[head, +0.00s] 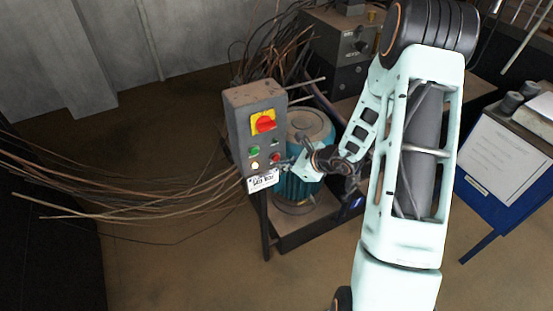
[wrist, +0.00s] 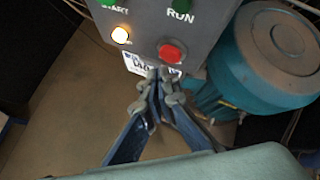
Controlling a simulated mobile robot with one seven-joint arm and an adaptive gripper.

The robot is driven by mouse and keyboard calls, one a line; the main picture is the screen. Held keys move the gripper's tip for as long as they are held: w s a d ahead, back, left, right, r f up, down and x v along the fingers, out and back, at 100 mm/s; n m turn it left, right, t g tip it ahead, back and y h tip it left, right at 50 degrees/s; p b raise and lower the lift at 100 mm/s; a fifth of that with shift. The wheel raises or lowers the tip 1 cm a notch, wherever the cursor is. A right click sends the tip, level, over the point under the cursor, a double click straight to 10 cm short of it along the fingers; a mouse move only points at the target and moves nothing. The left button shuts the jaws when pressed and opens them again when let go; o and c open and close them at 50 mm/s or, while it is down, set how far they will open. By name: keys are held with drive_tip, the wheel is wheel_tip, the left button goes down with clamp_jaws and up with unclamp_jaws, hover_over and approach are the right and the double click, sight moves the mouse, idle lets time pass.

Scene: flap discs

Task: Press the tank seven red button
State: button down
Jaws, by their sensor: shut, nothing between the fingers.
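The grey control box (head: 240,130) stands on a post left of my arm in the head view. Its red button (head: 275,157) is at the lower right of its face, and it also shows in the wrist view (wrist: 171,53). A lit pale button (wrist: 120,36) is to its left, and a green button (wrist: 183,4) marked RUN is above it. A white label (head: 263,180) is at the box's lower edge, partly covered by my fingers in the wrist view. My gripper (wrist: 163,75) is shut and empty, its fingertips just below the red button. I cannot tell whether they touch the box.
A teal motor (head: 305,185) stands right beside the box on a low stand. Bundles of loose cables (head: 120,190) run out to the left of the box. Brown floor (head: 180,270) is open in front.

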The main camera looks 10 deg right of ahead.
drive_tip(key=shift+w+a+b, duration=0.15)
drive_tip(key=shift+w+b, duration=0.15)
drive_tip(key=shift+w, duration=0.1)
drive_tip(key=shift+w+a, duration=0.2)
drive_tip(key=shift+w, duration=0.3)
idle(0.9)
drive_tip(key=shift+s+d+b, duration=0.25)
drive_tip(key=shift+s+b, duration=0.5)
drive_tip(key=shift+s, duration=0.15)
drive_tip(key=s, duration=0.1)
drive_tip(key=s+d+b, duration=0.1)
drive_tip(key=s, duration=0.1)
drive_tip(key=s+b, duration=0.1)
drive_tip(key=shift+s+d, duration=0.3)
drive_tip(key=shift+s, duration=0.1)
